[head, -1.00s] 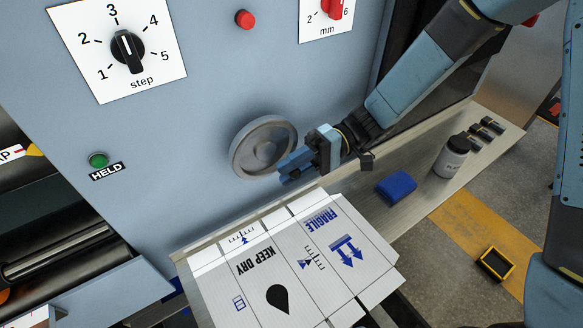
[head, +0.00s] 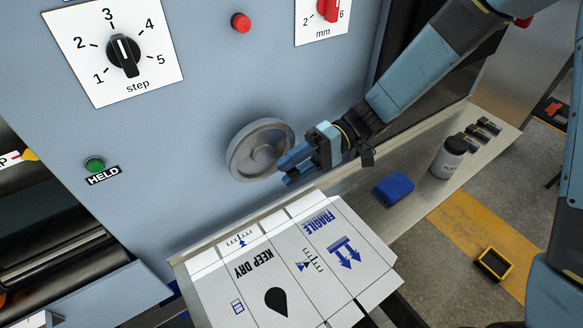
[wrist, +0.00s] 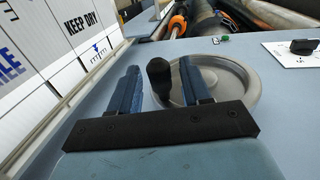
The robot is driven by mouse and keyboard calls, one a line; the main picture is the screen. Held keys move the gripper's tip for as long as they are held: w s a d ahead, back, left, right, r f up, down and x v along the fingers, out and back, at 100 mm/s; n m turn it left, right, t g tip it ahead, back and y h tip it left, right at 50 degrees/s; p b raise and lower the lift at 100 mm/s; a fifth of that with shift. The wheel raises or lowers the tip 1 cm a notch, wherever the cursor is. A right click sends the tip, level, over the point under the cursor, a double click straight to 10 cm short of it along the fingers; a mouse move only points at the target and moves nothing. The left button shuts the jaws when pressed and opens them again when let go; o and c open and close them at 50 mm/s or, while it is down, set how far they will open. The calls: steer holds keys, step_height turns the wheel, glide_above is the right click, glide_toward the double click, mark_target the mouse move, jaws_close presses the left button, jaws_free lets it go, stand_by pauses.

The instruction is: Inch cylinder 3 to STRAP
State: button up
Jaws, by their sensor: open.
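The grey handwheel (head: 259,150) is on the blue machine panel. My gripper (head: 287,168) is at the wheel's right lower rim. In the wrist view my gripper (wrist: 158,82) is open, and the wheel's dark knob (wrist: 159,75) shows between its two blue fingers, with a gap on each side. The handwheel (wrist: 222,85) lies behind the fingers there. The step dial (head: 123,55) has its pointer near 3. The green HELD lamp (head: 95,164) is at left.
A printed white carton blank (head: 290,265) lies below the wheel. A blue block (head: 394,188) and a white bottle (head: 448,158) stand on the metal ledge at right. A red button (head: 241,23) and a red mm dial (head: 329,8) are above. Dark rollers (head: 60,255) are at lower left.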

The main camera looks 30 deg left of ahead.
steer(key=v, duration=0.7)
steer(key=shift+w+d, duration=0.15)
stand_by(0.3)
steer(key=w+d+r+m+t+h, duration=0.1)
steer(key=w+d+r+m+t, duration=0.15)
steer(key=d, duration=0.45)
steer(key=w+d+r+m+t+h, duration=0.1)
steer(key=d+r+t, duration=0.25)
steer(key=d, duration=0.35)
steer(key=w+d+r+m+t+h, duration=0.1)
steer(key=w+d+r+m+t, duration=0.1)
steer(key=d+r+t, duration=0.3)
steer(key=s+d+r+m+t+h, duration=0.2)
steer(key=d+r+m+t, duration=0.1)
steer(key=d, duration=0.8)
steer(key=s+d+r+m+t+h, duration=0.2)
steer(key=d+r+m+t, duration=0.2)
steer(key=d, duration=0.7)
steer(key=shift+d+t, duration=0.2)
steer(key=shift+t, duration=0.7)
